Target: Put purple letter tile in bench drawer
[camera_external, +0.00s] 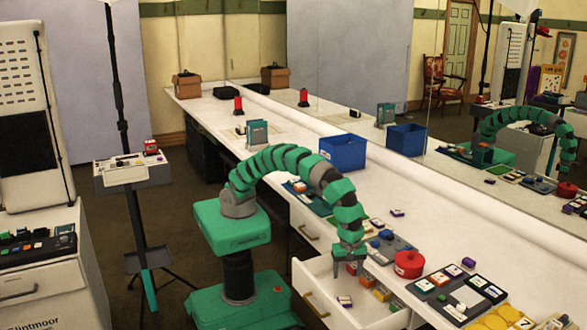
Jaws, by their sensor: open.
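The bench drawer (318,291) is pulled out from the white bench front. My gripper (350,270) is open and points down over the drawer, with nothing seen between its fingers. A small white-topped tile (344,300) with a dark, possibly purple side lies on the drawer floor just below my gripper, apart from it. Several orange and other coloured blocks (383,294) lie at the drawer's right side. A purple-sided letter tile (397,212) lies on the bench top behind my arm. The letters are too small to read.
A red round pot (408,264) stands on the bench right of the drawer, near trays of tiles (440,280). A blue bin (343,152) stands farther back. A mirror along the bench's back repeats the scene. Bare bench top lies right of the blue bin.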

